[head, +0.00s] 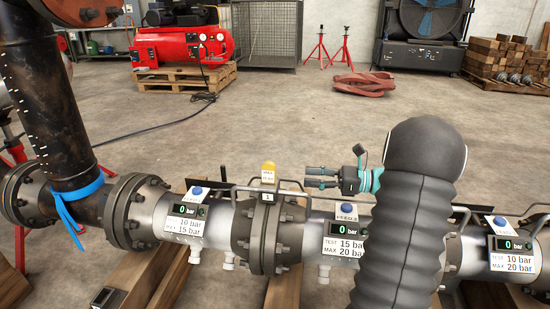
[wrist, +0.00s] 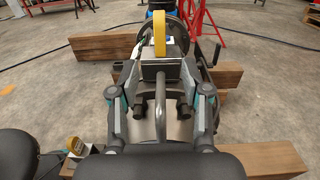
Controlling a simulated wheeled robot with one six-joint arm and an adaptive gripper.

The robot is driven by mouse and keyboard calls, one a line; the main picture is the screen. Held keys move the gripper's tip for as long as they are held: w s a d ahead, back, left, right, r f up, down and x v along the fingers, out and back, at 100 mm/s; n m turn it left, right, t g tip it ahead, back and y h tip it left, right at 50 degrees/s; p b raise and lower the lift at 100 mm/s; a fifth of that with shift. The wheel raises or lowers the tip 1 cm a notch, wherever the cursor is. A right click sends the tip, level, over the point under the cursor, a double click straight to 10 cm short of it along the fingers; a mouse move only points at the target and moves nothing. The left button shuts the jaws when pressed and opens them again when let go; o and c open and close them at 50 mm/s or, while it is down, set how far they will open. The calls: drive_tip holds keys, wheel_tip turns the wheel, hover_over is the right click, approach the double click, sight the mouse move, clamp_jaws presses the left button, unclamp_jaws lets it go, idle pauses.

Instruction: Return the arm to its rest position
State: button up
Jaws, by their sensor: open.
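My gripper (head: 309,177) is at the end of my dark, ribbed arm in the head view, above the pipe line and pointing left. In the wrist view, my gripper (wrist: 160,74) has its two fingers spread wide apart. A grey bar handle (wrist: 160,105) shows between the fingers there, with gaps on both sides. Nothing is clamped. The flanged spool (head: 330,232) lies below my gripper, with a 0 bar gauge and a label. Its bolted flange joint (head: 262,235) is to the left. My arm hides part of the pipe line.
A second gauged pipe section (head: 190,215) is left and another (head: 505,250) right. Wooden beams (head: 285,288) lie underneath. The concrete floor behind is mostly open, before a red compressor (head: 180,45).

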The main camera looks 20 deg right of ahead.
drive_tip(key=s+a+r+n+g+h, duration=0.1)
drive_tip(key=s+a+n+g+h, duration=0.3)
drive_tip(key=a, duration=0.6)
drive_tip(key=s+a+r+n+g+h, duration=0.1)
drive_tip(key=s+a+n+g, duration=0.4)
drive_tip(key=a, duration=0.4)
drive_tip(key=s+a+n+t+h, duration=0.1)
drive_tip(key=s+n+t+h, duration=0.1)
drive_tip(key=s+n+h, duration=0.3)
drive_tip(key=s+a+n+t+h, duration=0.2)
drive_tip(key=s+n+h, duration=0.3)
drive_tip(key=s+n, duration=0.5)
drive_tip(key=shift+s+a+f+n+t, duration=0.25)
drive_tip(key=shift+s+f+n+t, duration=0.05)
drive_tip(key=shift+s+t, duration=0.1)
